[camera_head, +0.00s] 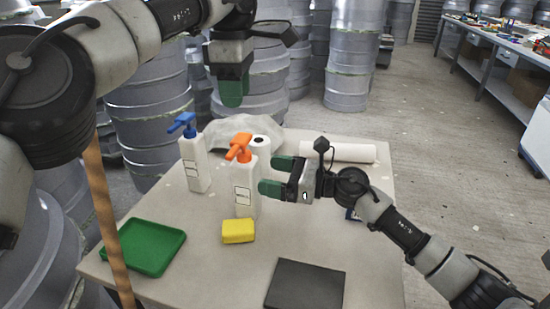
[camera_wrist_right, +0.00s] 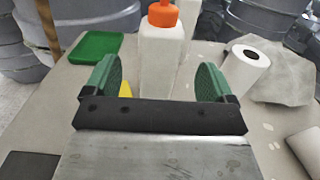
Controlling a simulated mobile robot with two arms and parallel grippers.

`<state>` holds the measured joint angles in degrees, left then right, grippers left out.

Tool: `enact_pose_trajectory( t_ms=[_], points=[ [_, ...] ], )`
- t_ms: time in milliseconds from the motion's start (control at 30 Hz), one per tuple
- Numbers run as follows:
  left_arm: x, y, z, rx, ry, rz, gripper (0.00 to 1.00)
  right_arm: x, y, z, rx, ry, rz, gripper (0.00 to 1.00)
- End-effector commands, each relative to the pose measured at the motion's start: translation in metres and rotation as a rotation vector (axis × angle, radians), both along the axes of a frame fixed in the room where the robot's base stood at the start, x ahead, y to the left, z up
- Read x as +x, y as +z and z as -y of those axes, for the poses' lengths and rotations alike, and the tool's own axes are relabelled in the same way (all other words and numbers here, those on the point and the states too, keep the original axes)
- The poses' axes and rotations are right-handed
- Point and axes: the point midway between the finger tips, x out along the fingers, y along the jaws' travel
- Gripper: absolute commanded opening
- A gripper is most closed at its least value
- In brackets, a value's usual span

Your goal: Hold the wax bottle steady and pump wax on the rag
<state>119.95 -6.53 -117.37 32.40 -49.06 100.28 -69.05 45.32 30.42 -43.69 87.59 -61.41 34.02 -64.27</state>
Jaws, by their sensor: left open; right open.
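A white bottle with an orange pump head (camera_head: 243,190) stands upright on the table; its label is too small to read. A second white bottle with a blue pump head (camera_head: 194,164) stands behind it to the left. I cannot tell which holds wax. A crumpled whitish cloth, perhaps the rag (camera_head: 222,133), lies at the table's back. My right gripper (camera_head: 274,176) is open just right of the orange-pump bottle, which shows ahead between its fingers in the right wrist view (camera_wrist_right: 160,62). My left gripper (camera_head: 233,93) is open and empty, high above the table's back.
On the table (camera_head: 190,270) are a green tray (camera_head: 145,247), a yellow sponge-like block (camera_head: 238,231), a dark flat slab (camera_head: 305,286), a small white roll (camera_head: 262,146) and a long white roll (camera_head: 345,152). Grey drums (camera_head: 146,130) crowd behind and left.

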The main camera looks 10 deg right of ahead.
Motion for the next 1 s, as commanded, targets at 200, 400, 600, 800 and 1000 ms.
enact_pose_trajectory(
  t_ms=[200,400,600,800,1000],
  points=[
    [0.0,0.0,0.0,0.0,0.0,0.0,0.43,0.008,-0.022,-0.02,0.004,0.003,0.003,0.85],
    [0.0,0.0,0.0,0.0,0.0,0.0,0.43,0.021,-0.023,-0.051,0.003,0.002,0.0,0.85],
    [0.0,0.0,0.0,0.0,0.0,0.0,0.43,0.028,-0.023,-0.066,0.003,-0.001,-0.001,0.85],
    [0.0,0.0,0.0,0.0,0.0,0.0,0.43,0.029,-0.023,-0.07,0.001,-0.001,-0.001,0.85],
    [0.0,0.0,0.0,0.0,0.0,0.0,0.43,0.029,-0.023,-0.069,0.002,-0.001,-0.001,0.77]
  ],
)
